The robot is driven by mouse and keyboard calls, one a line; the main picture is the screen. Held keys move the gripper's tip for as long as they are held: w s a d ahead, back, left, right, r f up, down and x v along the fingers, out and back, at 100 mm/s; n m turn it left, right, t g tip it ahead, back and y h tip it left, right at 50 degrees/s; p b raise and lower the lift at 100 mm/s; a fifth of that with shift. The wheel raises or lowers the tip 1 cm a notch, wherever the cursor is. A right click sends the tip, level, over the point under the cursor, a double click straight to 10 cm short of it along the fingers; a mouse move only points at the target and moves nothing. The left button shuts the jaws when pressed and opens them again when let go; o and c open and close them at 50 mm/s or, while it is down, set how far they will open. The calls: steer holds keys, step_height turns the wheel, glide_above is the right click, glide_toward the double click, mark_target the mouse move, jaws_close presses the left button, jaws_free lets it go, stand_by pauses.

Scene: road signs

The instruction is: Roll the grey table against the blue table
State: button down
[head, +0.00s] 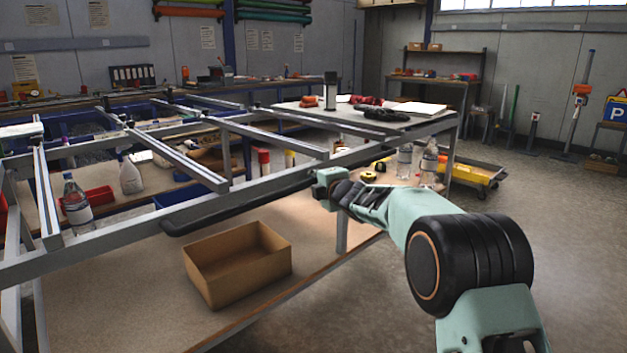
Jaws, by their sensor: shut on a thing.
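The grey table (90,240) is a grey metal frame with an open slatted top, filling the left and middle of the head view. A dark bar-shaped handle (235,206) runs along its near side. My gripper (320,186) is shut on the right end of this handle; its fingertips are small and partly hidden by my arm. Blue table parts (85,122) show behind the slats at the left. Most of that blue structure is hidden by the grey frame, and I cannot tell the gap between the two.
An open cardboard box (237,262) sits on the grey table's lower shelf (125,300). Bottles (76,200) stand among the frames. A yellow trolley (478,170) is behind at the right. The floor (570,220) at the right is clear.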

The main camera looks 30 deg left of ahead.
steer(key=shift+s+a+r, duration=0.35)
steer(key=shift+a+r, duration=0.1)
steer(key=c, duration=1.8)
jaws_free()
steer(key=shift+s, duration=0.1)
steer(key=shift+c, duration=0.2)
steer(key=shift+d+f, duration=0.1)
steer(key=shift+d, duration=0.05)
steer(key=shift+d+f, duration=0.1)
steer(key=shift+d, duration=0.15)
steer(key=v, duration=1.1)
steer(key=shift+s+d, duration=0.2)
